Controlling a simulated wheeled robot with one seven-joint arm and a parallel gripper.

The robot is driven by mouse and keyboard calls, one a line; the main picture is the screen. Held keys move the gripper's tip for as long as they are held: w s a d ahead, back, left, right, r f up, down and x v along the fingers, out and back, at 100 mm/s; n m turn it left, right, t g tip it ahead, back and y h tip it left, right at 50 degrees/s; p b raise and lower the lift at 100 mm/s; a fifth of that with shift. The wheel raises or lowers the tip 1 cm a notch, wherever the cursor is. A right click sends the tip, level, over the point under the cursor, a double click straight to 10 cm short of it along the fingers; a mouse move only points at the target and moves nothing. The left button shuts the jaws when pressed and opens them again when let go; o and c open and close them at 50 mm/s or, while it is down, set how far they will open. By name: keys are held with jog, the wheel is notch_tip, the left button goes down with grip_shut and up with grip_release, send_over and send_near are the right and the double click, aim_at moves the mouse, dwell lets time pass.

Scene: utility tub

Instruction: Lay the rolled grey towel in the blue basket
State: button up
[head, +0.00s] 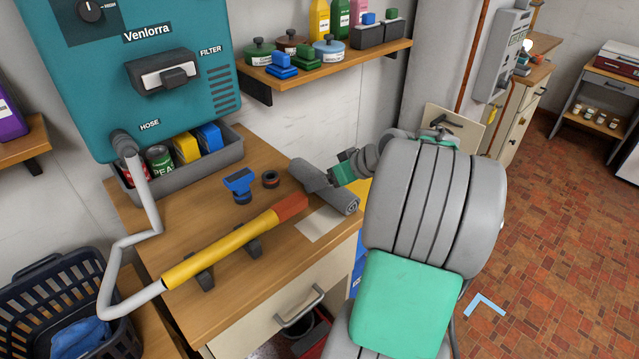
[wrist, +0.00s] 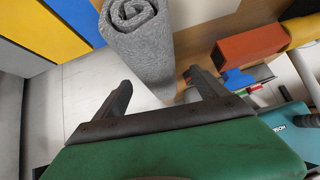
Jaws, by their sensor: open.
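The rolled grey towel (head: 322,184) lies at the right end of the wooden worktop. In the wrist view the towel (wrist: 141,48) shows its spiral end, just beyond my fingertips. My gripper (wrist: 160,86) is open and empty, with both fingers apart and the towel ahead of them. In the head view my gripper is small and partly hidden beside the towel; contact cannot be told. The dark blue basket (head: 70,270) stands at the lower left, with a blue cloth (head: 80,338) in it.
A yellow tube with a red end (head: 225,246) lies on holders across the worktop between towel and basket. A bent grey hose (head: 130,240) hangs near the basket. A blue scraper-like tool (head: 240,186) and dark ring (head: 270,179) lie behind. A shelf (head: 330,64) overhangs.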

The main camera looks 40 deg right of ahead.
jog(key=shift+x, duration=1.1)
jog(key=shift+c, duration=0.5)
jog(key=shift+r, duration=0.1)
grip_shut()
